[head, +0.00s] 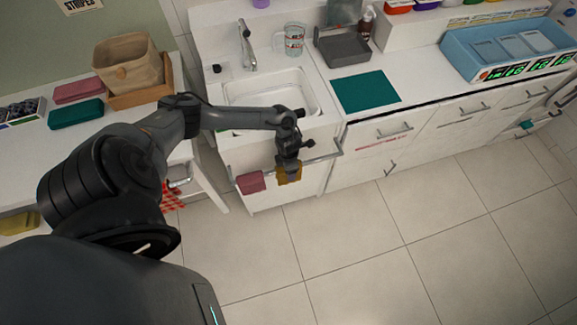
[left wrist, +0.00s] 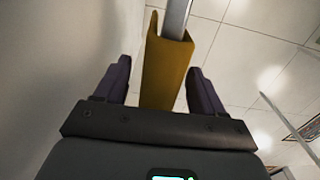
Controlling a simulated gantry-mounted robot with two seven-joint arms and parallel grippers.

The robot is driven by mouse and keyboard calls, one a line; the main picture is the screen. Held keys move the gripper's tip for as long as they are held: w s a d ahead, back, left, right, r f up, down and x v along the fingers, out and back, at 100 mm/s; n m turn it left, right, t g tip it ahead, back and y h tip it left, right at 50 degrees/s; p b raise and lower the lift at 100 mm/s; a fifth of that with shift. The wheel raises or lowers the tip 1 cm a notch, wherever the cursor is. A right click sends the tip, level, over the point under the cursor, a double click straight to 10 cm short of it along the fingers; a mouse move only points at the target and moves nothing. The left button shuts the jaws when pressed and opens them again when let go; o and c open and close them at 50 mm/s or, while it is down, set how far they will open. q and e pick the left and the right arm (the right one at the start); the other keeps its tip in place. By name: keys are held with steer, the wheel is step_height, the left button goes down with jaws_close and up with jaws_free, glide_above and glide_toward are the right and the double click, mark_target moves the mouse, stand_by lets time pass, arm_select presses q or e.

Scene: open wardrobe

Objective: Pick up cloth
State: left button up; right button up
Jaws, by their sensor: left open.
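A mustard-yellow cloth (head: 290,176) hangs over the metal rail (head: 322,159) on the front of the sink cabinet. It also shows in the left wrist view (left wrist: 163,75), folded over the bar. My left gripper (head: 289,168) is at this cloth, pointing down, and partly covers it in the head view. In the left wrist view its two dark fingers (left wrist: 158,78) are apart, one on each side of the cloth, with a gap visible on both sides. A dull pink cloth (head: 250,182) hangs on the same rail to the left. My right gripper is not in view.
A red checked cloth (head: 172,197) hangs by the left cabinet. The sink (head: 270,97) and white counter are behind my arm. A beige basket (head: 127,62) stands on the left counter. The tiled floor (head: 380,260) in front is clear.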

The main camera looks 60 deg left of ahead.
arm_select(q)
steer(key=shift+c, duration=0.4)
steer(key=c, duration=1)
